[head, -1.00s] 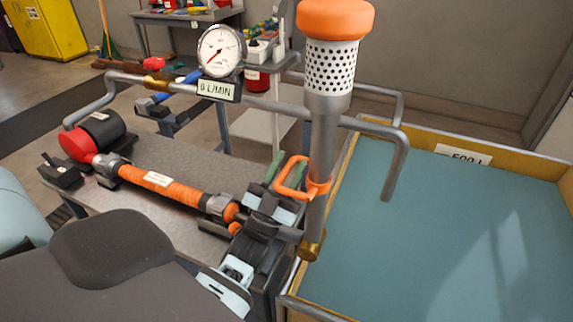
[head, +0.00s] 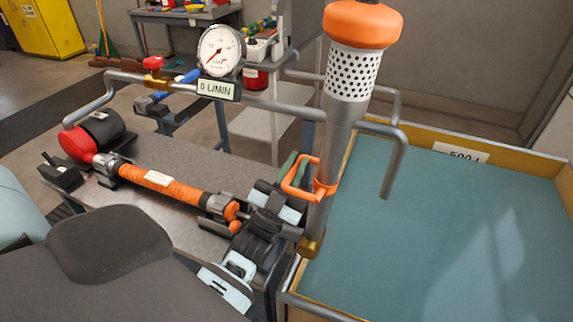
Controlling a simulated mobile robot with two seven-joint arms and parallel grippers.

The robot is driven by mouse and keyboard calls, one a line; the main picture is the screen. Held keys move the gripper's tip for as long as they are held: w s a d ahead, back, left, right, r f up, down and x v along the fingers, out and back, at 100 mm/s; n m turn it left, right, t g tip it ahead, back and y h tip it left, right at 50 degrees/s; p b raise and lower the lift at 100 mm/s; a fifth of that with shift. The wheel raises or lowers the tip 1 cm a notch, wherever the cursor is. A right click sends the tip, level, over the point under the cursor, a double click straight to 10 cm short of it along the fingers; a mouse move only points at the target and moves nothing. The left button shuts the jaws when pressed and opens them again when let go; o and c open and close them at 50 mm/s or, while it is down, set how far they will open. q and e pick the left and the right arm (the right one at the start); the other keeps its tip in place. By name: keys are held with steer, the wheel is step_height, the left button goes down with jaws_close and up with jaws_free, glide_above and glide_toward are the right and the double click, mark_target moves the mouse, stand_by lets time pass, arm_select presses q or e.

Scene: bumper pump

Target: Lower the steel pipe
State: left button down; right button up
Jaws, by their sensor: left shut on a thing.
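The steel pipe (head: 340,130) stands nearly upright, its top leaning right. It carries a perforated white strainer (head: 354,72) with an orange cap (head: 363,24) at the top and a brass joint (head: 309,248) at its foot. An orange handle (head: 297,178) is fixed to the pipe. My left gripper (head: 297,192) is shut on this handle, left of the pipe; its fingertips are partly hidden by the handle. My right gripper is not in view.
A blue water tank (head: 440,240) with a wooden rim lies to the right. A gauge (head: 221,50) with a 0 L/MIN display sits on a horizontal pipe. An orange-wrapped hose (head: 165,186) and a red-ended motor (head: 92,135) lie on the metal bench (head: 190,150).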

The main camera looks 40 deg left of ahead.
mark_target(329, 175)
arm_select(q)
steer(key=d+m+h, duration=0.2)
steer(key=w+d+m+g+h+p, duration=0.1)
steer(key=d+m+h, duration=0.1)
steer(key=d+r+m+g+h, duration=0.1)
steer(key=d+m+h, duration=0.1)
steer(key=d+m, duration=0.1)
steer(key=shift+w+p, duration=0.3)
steer(key=shift+d+f, duration=0.1)
steer(key=c, duration=1.4)
jaws_free()
steer(key=shift+c, duration=0.2)
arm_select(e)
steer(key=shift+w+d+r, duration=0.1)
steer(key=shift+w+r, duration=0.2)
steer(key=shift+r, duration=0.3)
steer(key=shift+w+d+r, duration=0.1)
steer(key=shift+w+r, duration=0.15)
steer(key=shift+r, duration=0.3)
arm_select(q)
steer(key=shift+f, duration=0.1)
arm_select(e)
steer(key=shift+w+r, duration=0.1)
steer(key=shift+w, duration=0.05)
